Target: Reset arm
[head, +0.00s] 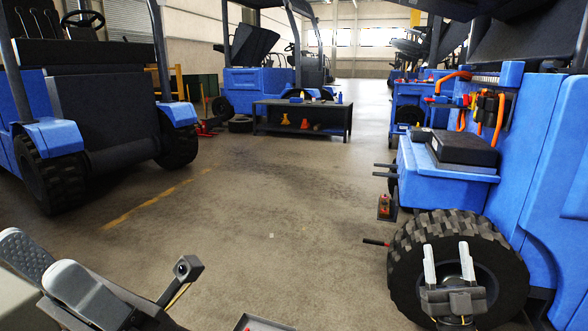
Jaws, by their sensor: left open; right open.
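My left gripper (36,251) is at the bottom left corner, close to the camera. Its two grey fingers are spread apart, with nothing seen between them. My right gripper (446,249) is at the lower right, with its two pale fingers pointing up and apart. It is open and empty. In the picture it overlaps a large black tyre (408,262); I cannot tell whether it touches it. No separate object is seen in either gripper.
A blue vehicle body (540,140) with a black box (462,150) on its ledge fills the right. A blue forklift (105,105) stands at left. A low dark table (300,117) is further back. A small red item (384,205) is near the tyre. The middle floor is clear.

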